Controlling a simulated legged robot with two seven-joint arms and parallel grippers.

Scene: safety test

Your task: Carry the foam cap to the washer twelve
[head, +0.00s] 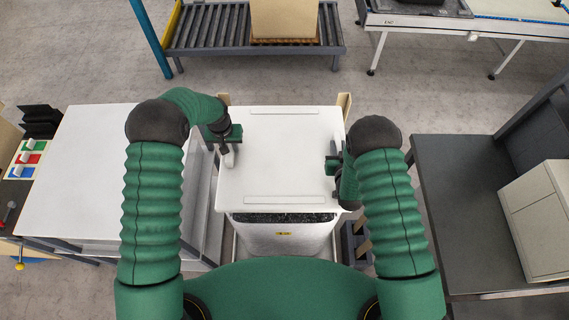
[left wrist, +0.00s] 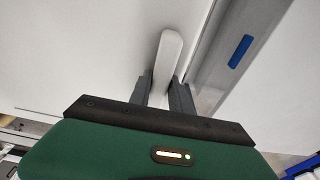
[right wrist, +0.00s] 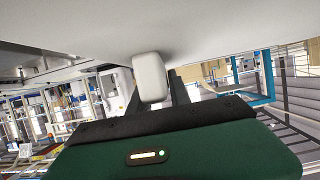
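A flat white square slab, which I take to be the foam cap (head: 280,155), lies level in front of me in the head view, with a long raised strip along its far and near edges. My left gripper (head: 229,150) is at its left side, with its fingers on both sides of a white rounded tab (left wrist: 168,55). My right gripper (head: 335,162) is at its right side, closed around a similar white tab (right wrist: 150,76). Below the slab's near edge is a pale box-shaped body (head: 270,240) with a dark speckled band and a yellow label; I cannot tell whether it is washer twelve.
A white table (head: 80,165) stands close on the left, and a dark table (head: 465,200) with a pale cabinet (head: 540,220) on the right. A roller conveyor (head: 215,28) carries a carton (head: 284,18) at the back. Bare floor lies between.

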